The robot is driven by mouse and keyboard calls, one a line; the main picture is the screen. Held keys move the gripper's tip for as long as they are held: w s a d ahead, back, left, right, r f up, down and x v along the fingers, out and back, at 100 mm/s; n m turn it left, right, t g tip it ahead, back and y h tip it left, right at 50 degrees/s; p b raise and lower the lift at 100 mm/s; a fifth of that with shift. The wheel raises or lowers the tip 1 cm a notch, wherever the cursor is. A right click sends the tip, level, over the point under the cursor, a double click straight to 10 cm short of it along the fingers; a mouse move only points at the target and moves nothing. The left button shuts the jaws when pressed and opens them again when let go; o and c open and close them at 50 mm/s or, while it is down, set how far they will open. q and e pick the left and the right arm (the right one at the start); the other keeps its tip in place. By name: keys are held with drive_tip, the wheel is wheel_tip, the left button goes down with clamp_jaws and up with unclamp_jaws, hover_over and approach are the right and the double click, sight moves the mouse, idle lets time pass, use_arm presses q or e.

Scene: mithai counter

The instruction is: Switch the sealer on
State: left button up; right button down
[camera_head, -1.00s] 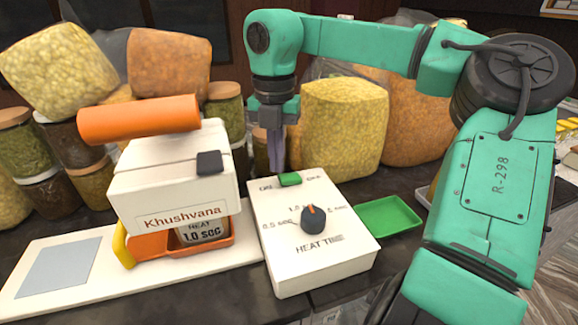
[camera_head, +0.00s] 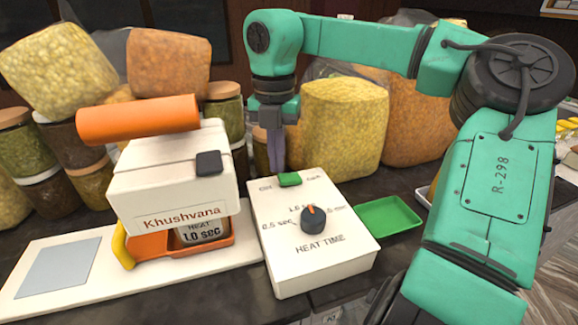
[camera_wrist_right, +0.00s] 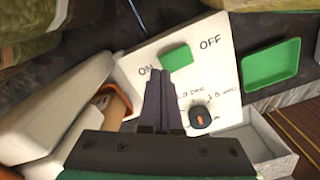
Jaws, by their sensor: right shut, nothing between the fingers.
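The sealer's white control box (camera_head: 345,255) stands on the dark counter. A green switch (camera_head: 289,179) sits on its top near the far edge, between the ON and OFF labels. The switch also shows in the right wrist view (camera_wrist_right: 176,57); I cannot tell which way it is set. A dark dial (camera_head: 313,219) marked HEAT TIME is nearer the front. The sealer's white head (camera_head: 170,185) with an orange handle (camera_head: 138,119) is to the left. Contact cannot be told. My left gripper is out of view.
A green tray (camera_head: 388,214) lies right of the box. Snack bags (camera_head: 343,125) and stacked jars (camera_head: 70,145) line the back, close behind my right gripper. A white base plate (camera_head: 100,300) extends left.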

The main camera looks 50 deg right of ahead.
sight(278, 186)
drive_tip(key=shift+f+b, duration=0.8)
drive_tip(key=shift+f, duration=0.25)
idle(0.4)
wheel_tip(278, 186, up, 3)
drive_tip(key=shift+f+p, duration=0.1)
drive_tip(key=shift+p, duration=1.15)
wheel_tip(278, 186, up, 2)
drive_tip(key=shift+r+p, duration=0.25)
drive_tip(key=shift+p, duration=0.6)
drive_tip(key=shift+r, duration=0.9)
